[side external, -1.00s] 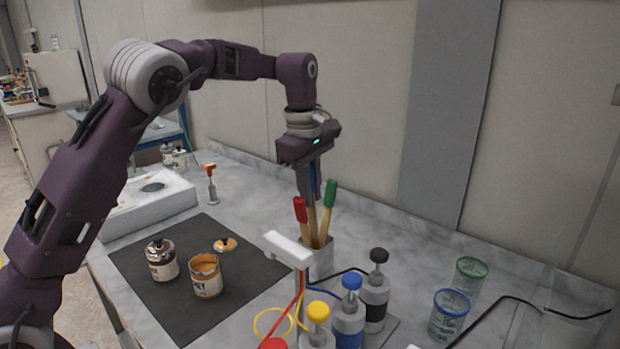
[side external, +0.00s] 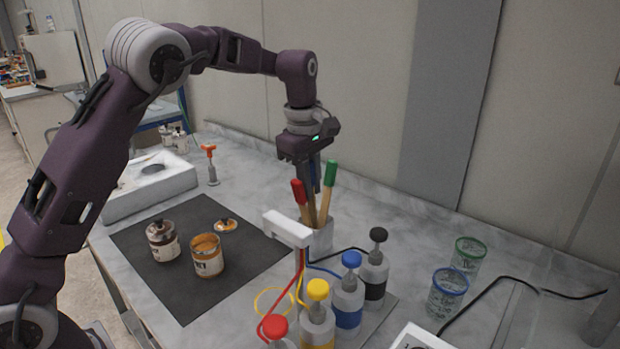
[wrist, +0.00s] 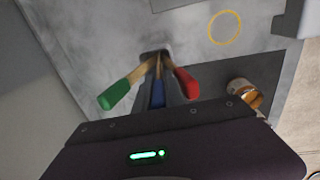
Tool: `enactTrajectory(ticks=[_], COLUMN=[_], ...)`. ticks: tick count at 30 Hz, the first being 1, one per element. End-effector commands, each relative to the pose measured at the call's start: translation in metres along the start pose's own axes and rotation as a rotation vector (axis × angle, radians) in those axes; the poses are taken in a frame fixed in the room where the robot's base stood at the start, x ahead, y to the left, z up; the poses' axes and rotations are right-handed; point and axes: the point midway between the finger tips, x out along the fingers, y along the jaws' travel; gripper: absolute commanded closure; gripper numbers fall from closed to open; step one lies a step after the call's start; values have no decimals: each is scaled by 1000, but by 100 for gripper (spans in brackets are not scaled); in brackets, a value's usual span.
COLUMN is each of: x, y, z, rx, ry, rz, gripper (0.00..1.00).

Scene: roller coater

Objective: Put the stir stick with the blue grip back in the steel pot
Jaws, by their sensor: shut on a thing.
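The steel pot (side external: 321,239) stands on the grey bench, partly hidden behind a white holder. Two other stir sticks lean in it, one with a red grip (side external: 299,192) and one with a green grip (side external: 330,173). My gripper (side external: 311,192) points down above the pot and is shut on the stick with the blue grip (wrist: 158,96). In the wrist view, that stick lies between the green and red grips and runs toward the mouth of the pot (wrist: 154,54). Its lower tip is hidden among the other sticks, so its depth cannot be told.
A white tube holder (side external: 287,229) stands just in front of the pot. Capped bottles (side external: 348,303) with coloured tubes stand at the front. Two cans (side external: 207,257) sit on the dark mat (side external: 190,298) to the left. Two clear cups (side external: 447,294) stand at the right.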

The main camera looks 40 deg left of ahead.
Motion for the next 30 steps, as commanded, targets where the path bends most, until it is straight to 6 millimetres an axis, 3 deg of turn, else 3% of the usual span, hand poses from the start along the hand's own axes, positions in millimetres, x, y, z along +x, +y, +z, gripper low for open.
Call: enactTrajectory(ticks=[14, 15, 18, 26, 30], x=[12, 12, 12, 11, -6], y=[-2, -2, -2, -2, -1], z=[0, 0, 0, 0, 0], rx=[0, 0, 0, 0, 0], ry=[0, 0, 0, 0, 0], rz=[-2, -2, -2, -2, 3], gripper=[100, 82, 62, 61, 61])
